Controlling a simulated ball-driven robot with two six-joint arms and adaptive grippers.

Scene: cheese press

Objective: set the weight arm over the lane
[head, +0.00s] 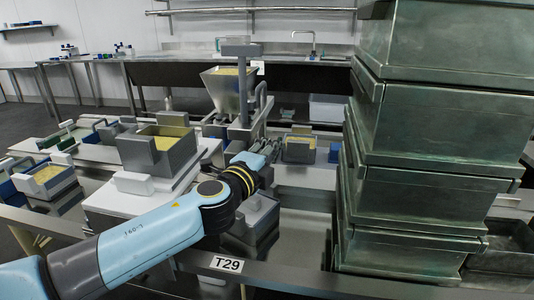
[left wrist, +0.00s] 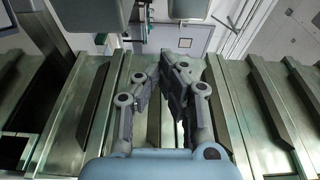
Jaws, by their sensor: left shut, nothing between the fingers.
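A grey upright post with a block-like crossbar on top (head: 242,50) stands beside a hopper (head: 222,90) with yellowish contents. It looks like part of the press, but I cannot tell for sure which part is the weight arm. Which strip is the lane is also unclear. My left gripper (head: 267,151) is in front of the post's foot, beyond my blue wrist, and its fingertips are small in the head view. In the left wrist view my left gripper (left wrist: 166,65) is shut and empty, with blurred grey metal around it. My right gripper is not in view.
A tall stack of green metal boxes (head: 430,125) fills the right side, close to my left arm's reach. A grey bin with yellow contents (head: 160,158) stands left of the arm. A smaller bin (head: 298,150) sits right of the gripper.

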